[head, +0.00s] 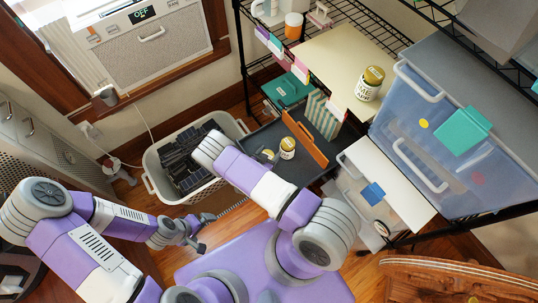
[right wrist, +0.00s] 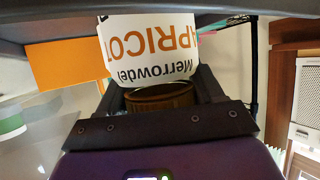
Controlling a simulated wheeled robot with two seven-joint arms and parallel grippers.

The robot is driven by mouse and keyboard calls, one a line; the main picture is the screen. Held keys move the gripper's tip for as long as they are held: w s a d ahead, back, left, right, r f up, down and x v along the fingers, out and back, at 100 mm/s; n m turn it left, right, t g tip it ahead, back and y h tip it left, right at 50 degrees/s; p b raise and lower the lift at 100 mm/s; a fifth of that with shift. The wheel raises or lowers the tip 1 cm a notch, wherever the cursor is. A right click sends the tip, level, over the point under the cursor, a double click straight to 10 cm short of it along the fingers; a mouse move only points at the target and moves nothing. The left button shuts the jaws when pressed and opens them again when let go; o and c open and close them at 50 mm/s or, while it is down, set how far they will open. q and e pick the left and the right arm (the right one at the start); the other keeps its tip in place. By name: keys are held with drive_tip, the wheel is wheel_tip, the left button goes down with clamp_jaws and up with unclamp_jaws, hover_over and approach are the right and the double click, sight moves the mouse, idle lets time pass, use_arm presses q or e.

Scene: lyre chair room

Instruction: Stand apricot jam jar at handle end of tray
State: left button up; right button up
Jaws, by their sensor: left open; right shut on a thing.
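The apricot jam jar (head: 288,143), with a white label and gold lid, is upright at the dark tray (head: 257,139), close to the orange slotted end board (head: 301,138). In the right wrist view, the jar (right wrist: 150,48) appears upside down with "APRICOT" on its label. My right gripper (right wrist: 158,85) is shut on it; my forearm mostly hides this gripper in the head view. The dark surface is close to the jar's base; I cannot tell whether they touch. My left gripper (head: 198,236) is open and empty, low beside the white basket.
Another gold-lidded jar (head: 370,84) stands on the cream shelf board. A striped item (head: 322,115) stands just behind the orange board. A white basket (head: 153,168) with dark contents is left of the tray. Clear blue bins (head: 440,120) crowd the right.

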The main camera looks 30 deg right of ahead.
drive_tip(key=shift+f, duration=0.25)
drive_tip(key=shift+f, duration=0.15)
drive_tip(key=o, duration=1.4)
